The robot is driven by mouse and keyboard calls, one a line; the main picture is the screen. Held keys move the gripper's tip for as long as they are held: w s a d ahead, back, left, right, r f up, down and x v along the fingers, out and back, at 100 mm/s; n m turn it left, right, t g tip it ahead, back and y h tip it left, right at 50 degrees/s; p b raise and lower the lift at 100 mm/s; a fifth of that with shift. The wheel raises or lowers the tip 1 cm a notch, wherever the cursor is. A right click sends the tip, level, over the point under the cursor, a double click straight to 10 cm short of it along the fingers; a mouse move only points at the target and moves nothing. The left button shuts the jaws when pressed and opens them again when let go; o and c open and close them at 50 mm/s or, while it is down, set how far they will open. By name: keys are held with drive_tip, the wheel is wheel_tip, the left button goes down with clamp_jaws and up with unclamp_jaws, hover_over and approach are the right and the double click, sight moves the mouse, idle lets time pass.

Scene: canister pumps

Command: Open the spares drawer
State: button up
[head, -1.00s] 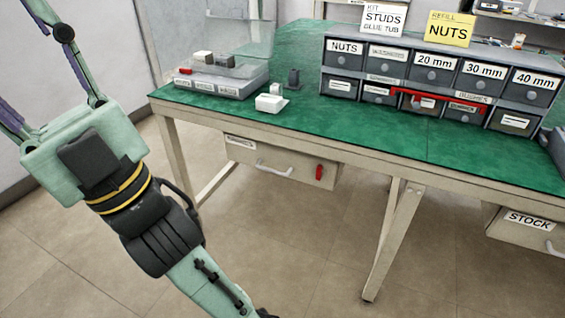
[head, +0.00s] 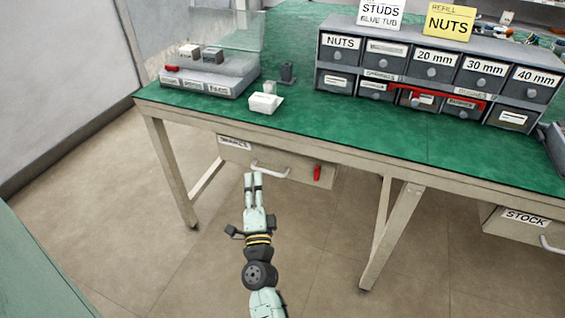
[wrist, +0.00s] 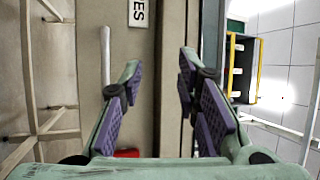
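The spares drawer (head: 236,157) is a beige drawer hung under the left part of the green-topped bench. It looks shut. Its pale bar handle (head: 270,171) is on the front, with a red piece (head: 317,172) to the right. My gripper (head: 253,176) points at the drawer front, just left of and near the handle; contact cannot be told. In the wrist view my gripper (wrist: 161,66) has its fingers apart with nothing between them. There the handle (wrist: 105,55) shows left of the left finger, beside a label (wrist: 138,12) ending in "ES".
A second drawer marked STOCK (head: 513,222) hangs at the right. Bench legs (head: 172,170) stand left and right of the spares drawer. The floor before the drawer is clear.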

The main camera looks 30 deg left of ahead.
drive_tip(key=m+h, duration=0.2)
approach(267, 172)
drive_tip(key=p+x, duration=0.1)
drive_tip(key=x, duration=0.9)
drive_tip(key=shift+w+a+f, duration=0.1)
drive_tip(key=shift+w+f, duration=0.05)
drive_tip(key=shift+w, duration=0.05)
drive_tip(key=shift+c, duration=0.6)
clamp_jaws()
